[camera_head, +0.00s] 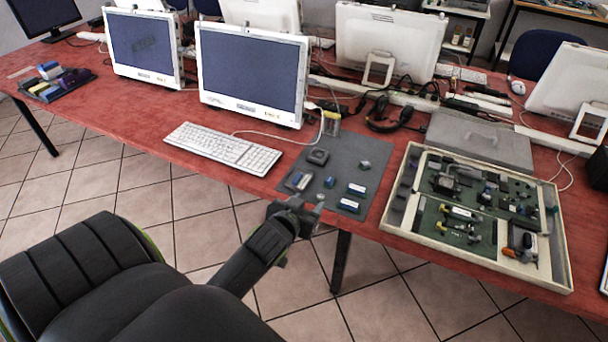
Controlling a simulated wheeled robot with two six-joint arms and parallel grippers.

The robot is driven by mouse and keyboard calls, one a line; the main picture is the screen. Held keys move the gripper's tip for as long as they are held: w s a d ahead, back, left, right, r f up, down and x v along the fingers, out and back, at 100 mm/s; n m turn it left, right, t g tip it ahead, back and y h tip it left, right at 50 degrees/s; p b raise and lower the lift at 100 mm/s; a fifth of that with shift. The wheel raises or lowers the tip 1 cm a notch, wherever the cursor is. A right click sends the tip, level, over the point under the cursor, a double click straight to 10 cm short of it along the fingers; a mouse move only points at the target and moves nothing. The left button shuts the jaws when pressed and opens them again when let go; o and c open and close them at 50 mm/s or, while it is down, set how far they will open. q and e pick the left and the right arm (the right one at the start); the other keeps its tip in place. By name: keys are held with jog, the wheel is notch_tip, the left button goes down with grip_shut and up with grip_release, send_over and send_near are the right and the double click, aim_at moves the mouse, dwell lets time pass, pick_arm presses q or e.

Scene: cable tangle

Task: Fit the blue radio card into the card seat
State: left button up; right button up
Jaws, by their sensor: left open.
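My left gripper (302,206) is at the table's front edge, by the near-left corner of a dark grey mat (342,157). It is open and nothing shows between its fingers. On the mat lie two small blue-and-white cards (357,189) and (348,205), right of the gripper, and a small blue piece (329,182). Which of them is the radio card I cannot tell. Right of the mat, a shallow beige case (407,190) holds green boards (487,188) with parts on them. The card seat is too small to make out there. My right gripper is out of view.
Dark modules (318,156) and (298,181) also lie on the mat. A white keyboard (222,148) is to its left, with monitors (252,72) behind. A grey closed case (478,138) and headphones (388,115) stand behind the beige case.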

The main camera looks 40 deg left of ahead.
pick_arm(q)
jog(key=shift+s+d+r, duration=0.15)
jog(key=shift+s+r, duration=0.15)
jog(key=shift+s, duration=0.3)
